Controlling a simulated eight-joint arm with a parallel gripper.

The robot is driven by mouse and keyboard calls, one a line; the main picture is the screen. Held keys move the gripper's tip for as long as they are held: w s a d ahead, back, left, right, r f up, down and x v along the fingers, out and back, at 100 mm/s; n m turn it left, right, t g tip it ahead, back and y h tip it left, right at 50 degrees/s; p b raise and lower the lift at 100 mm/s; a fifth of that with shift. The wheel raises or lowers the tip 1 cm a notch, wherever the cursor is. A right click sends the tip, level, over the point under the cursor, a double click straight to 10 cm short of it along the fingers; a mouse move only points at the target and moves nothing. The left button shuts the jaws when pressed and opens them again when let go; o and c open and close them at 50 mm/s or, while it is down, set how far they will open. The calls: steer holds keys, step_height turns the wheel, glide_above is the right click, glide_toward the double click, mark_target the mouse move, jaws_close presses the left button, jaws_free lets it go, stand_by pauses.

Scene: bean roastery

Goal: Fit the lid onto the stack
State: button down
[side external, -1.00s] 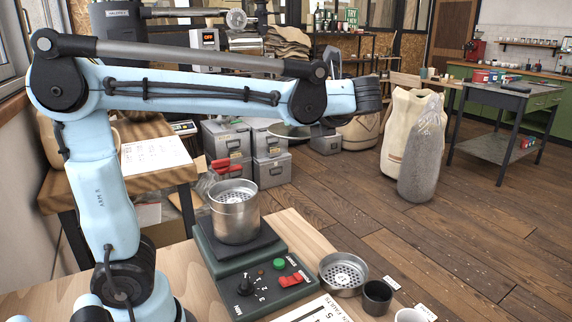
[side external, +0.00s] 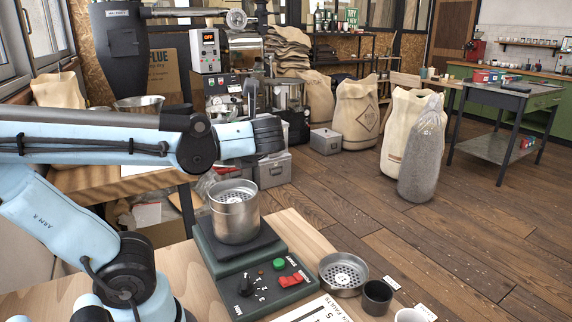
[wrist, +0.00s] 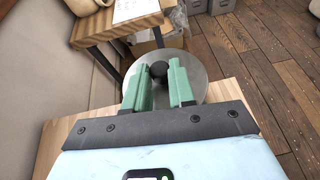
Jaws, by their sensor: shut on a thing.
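The stack (side external: 235,214) is a silver metal cylinder with a perforated disc inside its open top. It stands upright on the dark plate of a green shaker base (side external: 228,264). My gripper (wrist: 158,70) has green fingers, shut on the black knob of a round silver lid (wrist: 198,76). In the wrist view the lid lies beyond the fingers, partly covered by them. In the side view the arm end is above and behind the stack, and the fingers and lid are hidden by the arm. The stack does not show in the wrist view.
A separate perforated ring (side external: 343,273), a dark cup (side external: 376,296) and a white cup (side external: 408,315) stand right of the base. A printed sheet (side external: 318,309) lies in front. A wooden side table (side external: 130,182) is behind my arm.

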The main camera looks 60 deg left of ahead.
steer(key=shift+f, duration=3.45)
steer(key=shift+f, duration=0.55)
steer(key=c, duration=1.2)
jaws_free()
steer(key=shift+w+d, duration=0.1)
steer(key=shift+v, duration=5.45)
